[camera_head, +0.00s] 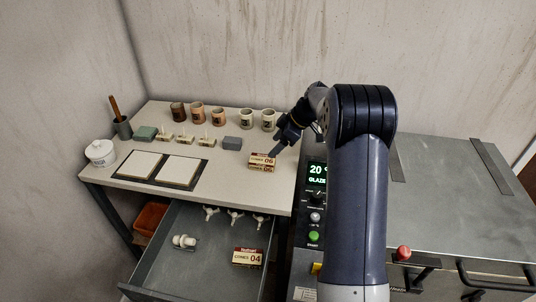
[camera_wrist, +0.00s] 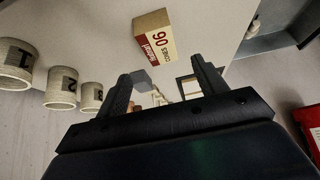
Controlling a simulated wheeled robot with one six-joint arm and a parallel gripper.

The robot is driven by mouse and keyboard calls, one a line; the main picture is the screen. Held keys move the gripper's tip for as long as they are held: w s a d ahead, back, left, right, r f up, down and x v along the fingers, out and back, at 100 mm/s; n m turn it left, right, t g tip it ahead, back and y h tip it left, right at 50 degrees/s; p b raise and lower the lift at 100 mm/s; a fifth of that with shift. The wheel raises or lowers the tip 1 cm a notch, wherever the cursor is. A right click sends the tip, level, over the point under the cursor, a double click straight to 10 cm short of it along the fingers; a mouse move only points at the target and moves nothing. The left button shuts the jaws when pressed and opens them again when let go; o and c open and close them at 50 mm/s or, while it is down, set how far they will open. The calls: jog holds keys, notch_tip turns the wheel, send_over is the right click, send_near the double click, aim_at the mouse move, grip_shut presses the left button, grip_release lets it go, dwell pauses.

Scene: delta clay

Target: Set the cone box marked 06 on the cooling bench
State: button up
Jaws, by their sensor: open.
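The cone box marked 06 (camera_head: 261,163) is a small cream and dark red box. It sits upright on the pale top of the bench (camera_head: 226,183), near its right end beside the kiln's control panel. My gripper (camera_head: 277,148) is just above and behind the box, to its upper right in the head view. In the wrist view the box (camera_wrist: 155,42) lies beyond the fingertips of my open gripper (camera_wrist: 160,76), with nothing between the fingers. Its 06 label shows there. I cannot tell whether a fingertip touches the box in the head view.
Several mugs (camera_head: 219,117) stand along the back of the bench. Below, an open drawer (camera_head: 196,268) holds a box marked 04 (camera_head: 247,257). The kiln (camera_head: 450,190) is right.

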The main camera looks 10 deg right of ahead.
jog(key=shift+v, duration=1.4)
jog(key=shift+c, duration=0.4)
